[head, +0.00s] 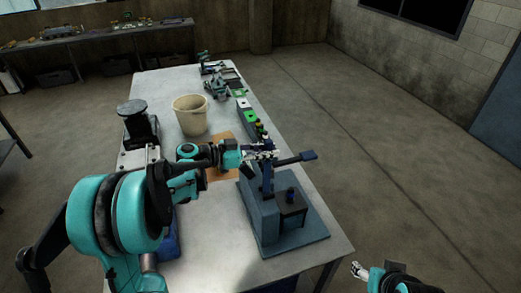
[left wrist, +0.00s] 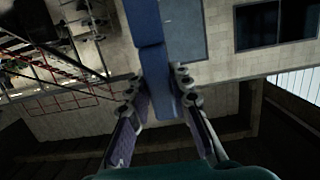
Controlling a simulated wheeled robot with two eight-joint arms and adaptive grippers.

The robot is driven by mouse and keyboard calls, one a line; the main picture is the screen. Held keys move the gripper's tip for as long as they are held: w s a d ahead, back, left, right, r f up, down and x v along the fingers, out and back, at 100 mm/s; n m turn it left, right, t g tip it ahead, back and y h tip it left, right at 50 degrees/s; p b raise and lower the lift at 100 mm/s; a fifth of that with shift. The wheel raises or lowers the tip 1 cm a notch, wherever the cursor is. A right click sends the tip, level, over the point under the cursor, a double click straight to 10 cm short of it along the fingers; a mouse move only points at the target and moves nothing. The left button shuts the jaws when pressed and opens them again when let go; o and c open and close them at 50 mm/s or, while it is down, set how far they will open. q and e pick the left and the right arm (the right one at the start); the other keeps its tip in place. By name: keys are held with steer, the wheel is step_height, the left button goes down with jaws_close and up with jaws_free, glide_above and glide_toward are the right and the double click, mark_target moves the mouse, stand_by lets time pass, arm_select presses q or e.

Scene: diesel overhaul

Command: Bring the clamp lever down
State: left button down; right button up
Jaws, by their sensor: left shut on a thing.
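The blue-grey clamp fixture (head: 258,222) stands on the near right part of the metal table. My left gripper (head: 264,154) is at the upper part of the fixture, shut on the lever. In the left wrist view the blue lever (left wrist: 153,60) runs down between the two fingers of my left gripper (left wrist: 163,95). The fingers hide part of the lever. My right gripper (head: 358,270) is at the lower right, off the table; its jaw opening is unclear.
A beige bucket (head: 190,116) stands behind my left arm on the metal table (head: 205,240). Several small parts and green trays (head: 243,104) line the table's far right side. An orange-brown board (head: 222,172) lies beside the fixture. The floor to the right is clear.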

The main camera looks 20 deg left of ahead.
arm_select(q)
steer(key=w+d+f+g+y+p, duration=0.1)
steer(key=w+d+f+g+y, duration=0.1)
steer(key=w+d+f+y, duration=0.3)
steer(key=w+d+g+y+p, duration=0.1)
steer(key=w+d+g+y, duration=0.15)
steer(key=d, duration=0.35)
steer(key=w+d+f+g+y+b, duration=0.1)
steer(key=d+f+g+y, duration=0.1)
steer(key=f, duration=0.5)
steer(key=w+d+f+g+y+b, duration=0.1)
steer(key=w+d+f+g+y, duration=0.1)
steer(key=f+y, duration=0.3)
steer(key=shift+w+d+f+g, duration=0.2)
steer(key=shift+d+f+g, duration=0.55)
steer(key=shift+f, duration=0.95)
arm_select(e)
steer(key=shift+w+d, duration=0.25)
steer(key=shift+d, duration=0.2)
arm_select(q)
steer(key=shift+f, duration=0.15)
steer(key=c, duration=1.3)
jaws_free()
steer(key=shift+a, duration=0.1)
steer(key=shift+c, duration=0.2)
arm_select(e)
steer(key=shift+w, duration=0.1)
